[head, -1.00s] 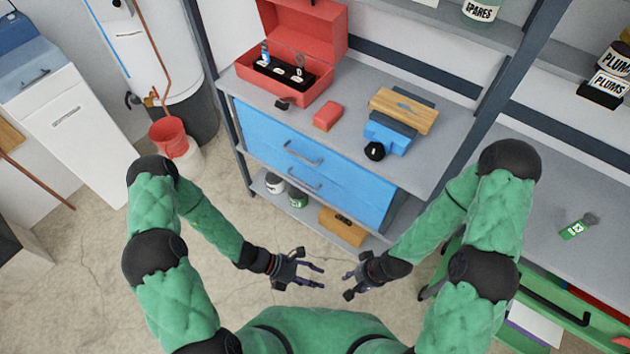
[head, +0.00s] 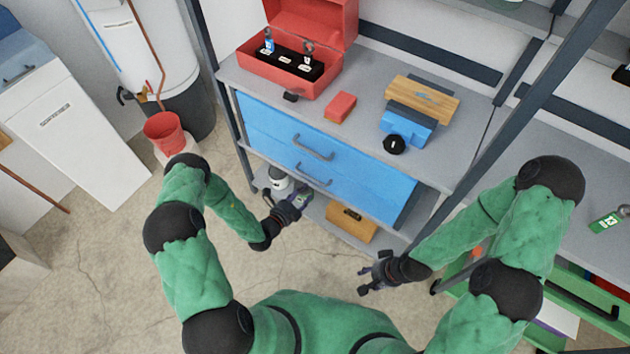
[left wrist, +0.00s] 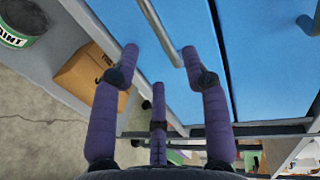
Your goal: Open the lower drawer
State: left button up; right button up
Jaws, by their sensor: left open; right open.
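The lower drawer (head: 345,188) is the lower of two blue fronts under the grey worktop, and it looks shut. Its grey bar handle (head: 314,177) shows in the head view just above my left gripper (head: 300,194). In the left wrist view, the lower drawer handle (left wrist: 160,32) lies in line with the gap between the open purple fingers of the left gripper (left wrist: 160,55). I cannot tell whether they touch it. The upper drawer (head: 290,130) also looks shut, with its own handle (head: 313,149). My right gripper (head: 370,276) is open and empty, low and right of the left one.
A red toolbox (head: 285,78), a red block (head: 340,107) and a blue item (head: 407,127) stand on the worktop. A paint can (head: 278,180) and an orange-brown box (head: 350,220) sit on the shelf below. A dark post (head: 470,165) stands right of the drawers.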

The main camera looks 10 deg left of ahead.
pick_arm(q)
jog(key=b+x, duration=0.2)
jog(key=x, duration=0.6)
jog(key=shift+w, duration=0.15)
grip_shut()
